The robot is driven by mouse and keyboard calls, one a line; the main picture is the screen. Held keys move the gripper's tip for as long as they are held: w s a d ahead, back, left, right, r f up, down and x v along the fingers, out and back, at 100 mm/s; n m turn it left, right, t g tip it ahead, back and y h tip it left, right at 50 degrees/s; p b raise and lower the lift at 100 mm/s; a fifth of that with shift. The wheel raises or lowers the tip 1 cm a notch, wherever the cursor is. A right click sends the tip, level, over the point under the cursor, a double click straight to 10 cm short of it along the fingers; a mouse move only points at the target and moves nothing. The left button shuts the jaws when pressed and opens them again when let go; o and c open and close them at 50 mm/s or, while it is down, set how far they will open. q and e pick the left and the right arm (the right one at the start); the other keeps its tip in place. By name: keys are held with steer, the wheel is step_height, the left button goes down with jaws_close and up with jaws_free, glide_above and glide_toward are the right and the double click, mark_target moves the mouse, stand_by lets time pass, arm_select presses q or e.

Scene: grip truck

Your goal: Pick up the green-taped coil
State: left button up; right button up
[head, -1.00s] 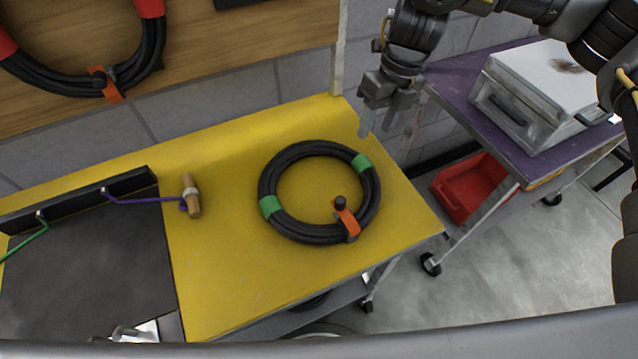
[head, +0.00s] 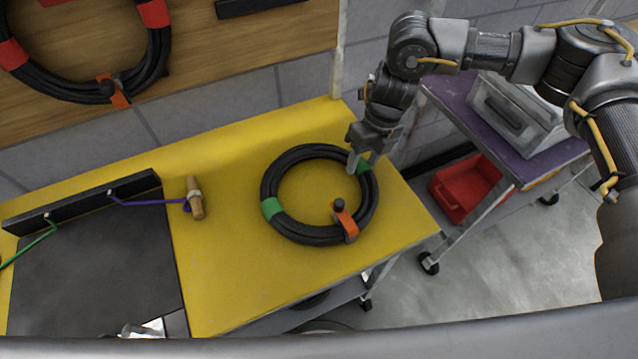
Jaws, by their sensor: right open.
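The green-taped coil (head: 290,229) is a black cable ring lying flat on the yellow table (head: 235,285). It has green tape at its left side and at its upper right, and an orange strap with a dark knob at its lower right. My right gripper (head: 363,163) is open and points down at the coil's upper right edge, over the green tape there. It partly hides that tape. I cannot tell whether the fingertips touch the coil. My left gripper is not in view.
A red-taped coil (head: 62,92) hangs on the wooden board at the upper left. A wooden-handled tool (head: 195,198) and a dark tray (head: 95,265) are on the table's left. A purple cart (head: 463,100) with a metal case (head: 505,115) and a red bin (head: 466,188) stands at right.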

steer(key=shift+s+a+f, duration=0.1)
steer(key=shift+a+f, duration=0.05)
steer(key=shift+f, duration=0.65)
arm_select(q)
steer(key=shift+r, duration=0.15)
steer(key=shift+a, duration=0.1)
arm_select(e)
steer(key=shift+c, duration=0.4)
jaws_close()
steer(key=shift+a+r, duration=0.1)
